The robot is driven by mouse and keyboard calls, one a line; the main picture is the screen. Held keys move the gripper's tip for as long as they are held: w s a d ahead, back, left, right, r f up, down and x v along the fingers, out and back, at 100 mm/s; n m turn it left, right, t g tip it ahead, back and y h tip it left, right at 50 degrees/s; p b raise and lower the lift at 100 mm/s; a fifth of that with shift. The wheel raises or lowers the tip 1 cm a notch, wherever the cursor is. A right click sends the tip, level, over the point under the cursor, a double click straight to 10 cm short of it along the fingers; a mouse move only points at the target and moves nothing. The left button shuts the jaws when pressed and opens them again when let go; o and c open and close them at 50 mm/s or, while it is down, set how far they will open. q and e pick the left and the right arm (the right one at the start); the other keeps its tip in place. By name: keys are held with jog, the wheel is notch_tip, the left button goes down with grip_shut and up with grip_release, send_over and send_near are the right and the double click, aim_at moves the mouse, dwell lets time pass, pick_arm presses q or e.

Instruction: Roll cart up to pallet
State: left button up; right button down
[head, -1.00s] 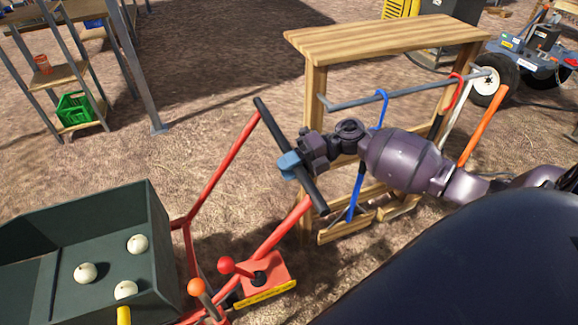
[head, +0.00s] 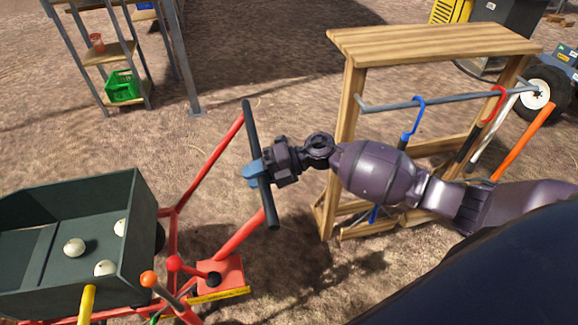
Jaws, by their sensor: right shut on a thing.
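The cart is at the lower left, with a dark green bin (head: 140,235) on a red frame. Several pale round onions (head: 74,247) lie in the bin. The cart's red handle frame (head: 205,168) rises to a black handle bar (head: 250,135). My right gripper (head: 258,174) is shut on the black bar near its middle. My right arm reaches in from the right. A red box with a yellow strip and levers with orange and red knobs sits below the bar. My left gripper is not in view. No pallet can be made out.
A wooden rack (head: 430,42) with tools hanging from a grey rail stands right of the handle, behind my arm. A metal shelf (head: 108,52) with a green crate (head: 123,86) stands at the upper left. A wheeled machine (head: 548,88) is at the far right. Bare dirt lies between.

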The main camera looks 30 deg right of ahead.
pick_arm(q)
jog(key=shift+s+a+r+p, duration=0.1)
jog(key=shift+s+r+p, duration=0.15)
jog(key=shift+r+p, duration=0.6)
pick_arm(e)
jog(key=w+a, duration=0.2)
jog(key=a, duration=0.8)
jog(key=w+a, duration=0.3)
jog(key=a, duration=0.8)
jog(key=shift+r, duration=0.1)
jog(key=c, duration=1.3)
grip_release()
jog(key=o, duration=0.4)
jog(key=shift+a, duration=0.25)
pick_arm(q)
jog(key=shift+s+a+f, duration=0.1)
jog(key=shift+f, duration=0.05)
pick_arm(e)
jog(key=shift+d, duration=0.15)
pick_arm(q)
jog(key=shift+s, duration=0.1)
pick_arm(e)
jog(key=shift+d, duration=0.1)
